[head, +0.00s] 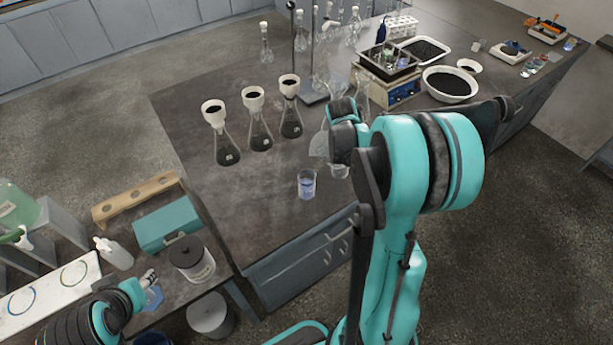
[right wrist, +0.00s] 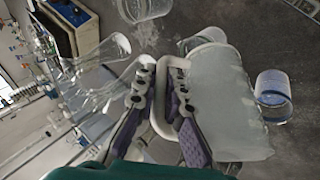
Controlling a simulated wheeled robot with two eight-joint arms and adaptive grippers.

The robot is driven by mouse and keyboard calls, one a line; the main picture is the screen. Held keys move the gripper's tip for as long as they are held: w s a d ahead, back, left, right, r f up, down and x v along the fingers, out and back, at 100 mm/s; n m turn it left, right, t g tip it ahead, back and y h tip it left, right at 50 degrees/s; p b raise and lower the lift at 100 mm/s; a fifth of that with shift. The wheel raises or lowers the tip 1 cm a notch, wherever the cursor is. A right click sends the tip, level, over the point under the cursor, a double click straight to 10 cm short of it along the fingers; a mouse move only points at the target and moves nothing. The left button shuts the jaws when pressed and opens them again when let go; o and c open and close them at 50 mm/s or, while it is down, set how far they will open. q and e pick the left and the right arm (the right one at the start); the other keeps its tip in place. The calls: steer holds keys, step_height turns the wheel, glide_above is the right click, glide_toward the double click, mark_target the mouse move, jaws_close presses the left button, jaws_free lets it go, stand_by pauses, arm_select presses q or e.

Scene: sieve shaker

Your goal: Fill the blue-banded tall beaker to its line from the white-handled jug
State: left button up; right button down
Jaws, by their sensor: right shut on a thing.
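The blue-banded beaker (head: 307,184) stands upright on the dark bench near its front edge. It also shows in the right wrist view (right wrist: 273,90), just beyond the jug. My right gripper (right wrist: 168,100) is shut on the white handle of a clear jug (right wrist: 225,95). In the head view the jug (head: 320,146) is partly hidden by my right arm, up and to the right of the beaker; its tilt is hard to judge. I cannot make out the beaker's fill level. My left gripper (head: 150,277) is over the side table at lower left, its fingers too small to read.
A plain clear beaker (head: 340,171) stands right of the banded one. Several flasks with white funnels (head: 259,120) stand to the left. A retort stand and shaker (head: 390,85) are behind. The side table holds a teal box (head: 167,224) and a lidded jar (head: 193,259).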

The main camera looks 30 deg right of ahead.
steer(key=shift+f, duration=0.1)
steer(key=shift+a+f+b, duration=0.1)
steer(key=shift+a+b, duration=0.15)
steer(key=shift+b, duration=0.05)
stand_by(0.6)
steer(key=shift+a+r+h, duration=0.3)
steer(key=shift+r+h, duration=0.25)
steer(key=shift+h, duration=0.15)
stand_by(2.1)
steer(key=shift+d+r+y+p, duration=0.25)
steer(key=shift+d+y+p, duration=0.75)
steer(key=shift+d, duration=0.2)
steer(key=shift+d+f+m+y, duration=0.3)
steer(key=shift+d+f+y, duration=0.15)
steer(key=shift+d+y, duration=0.05)
steer(key=shift+d+f, duration=0.1)
steer(key=shift+f, duration=0.15)
steer(key=shift+d+f+m+y+b, duration=0.15)
steer(key=shift+d+f+y+b, duration=0.35)
steer(key=shift+f+y, duration=0.25)
steer(key=shift+d+f+m+y+b, duration=0.2)
steer(key=shift+d+f+y+b, duration=0.2)
steer(key=shift+f+y+b, duration=0.35)
steer(key=shift+d+f+m+y+b, duration=0.15)
steer(key=shift+d+f+y+b, duration=0.35)
steer(key=shift+y, duration=0.4)
